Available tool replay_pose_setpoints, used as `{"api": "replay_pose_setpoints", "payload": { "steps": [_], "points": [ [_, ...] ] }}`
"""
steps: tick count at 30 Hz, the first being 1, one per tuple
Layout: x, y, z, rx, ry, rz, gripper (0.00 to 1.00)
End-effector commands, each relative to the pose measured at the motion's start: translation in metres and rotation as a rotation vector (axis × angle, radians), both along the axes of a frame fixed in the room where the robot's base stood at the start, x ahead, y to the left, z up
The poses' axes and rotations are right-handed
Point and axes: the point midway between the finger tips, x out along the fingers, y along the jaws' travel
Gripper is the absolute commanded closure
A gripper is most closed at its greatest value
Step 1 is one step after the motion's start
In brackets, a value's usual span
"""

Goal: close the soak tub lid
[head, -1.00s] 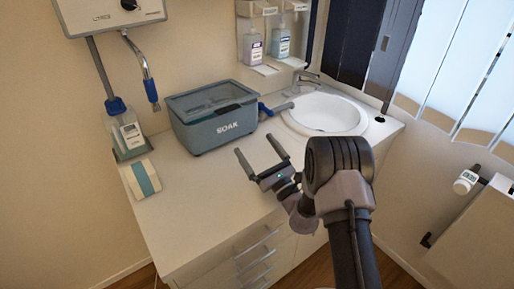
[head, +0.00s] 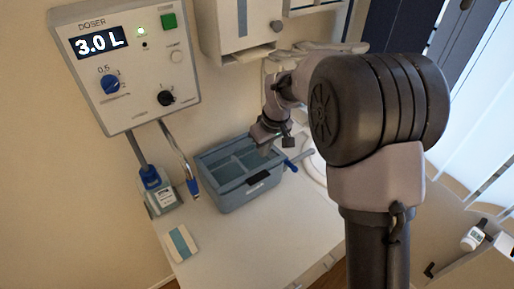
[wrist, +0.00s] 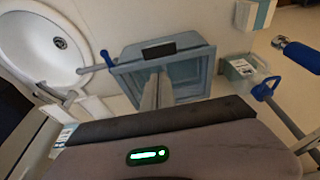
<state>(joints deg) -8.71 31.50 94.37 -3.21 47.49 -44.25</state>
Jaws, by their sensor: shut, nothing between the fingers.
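The soak tub (head: 248,192) is a blue-grey box on the counter, also in the wrist view (wrist: 192,88). Its top (head: 226,163) shows a frame with pale panes or compartments inside. I cannot tell whether the lid is fully seated. A blue lever (head: 290,166) sticks out at the tub's right side, and it shows in the wrist view (wrist: 107,59). My gripper (head: 268,148) is over the tub's back right part, partly hidden by its own wrist. In the wrist view its fingers (wrist: 155,80) are together and empty, pointing at the tub; contact is unclear.
A blue-and-white pack (head: 179,243) lies on the counter. The sink (wrist: 45,45) is beside the tub.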

Motion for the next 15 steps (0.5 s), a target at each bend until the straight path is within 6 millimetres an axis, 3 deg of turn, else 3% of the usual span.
{"api": "replay_pose_setpoints", "payload": {
  "steps": [15],
  "points": [
    [0.016, 0.013, -0.108, 0.003, 0.009, -0.004, 1.00]
  ]
}}
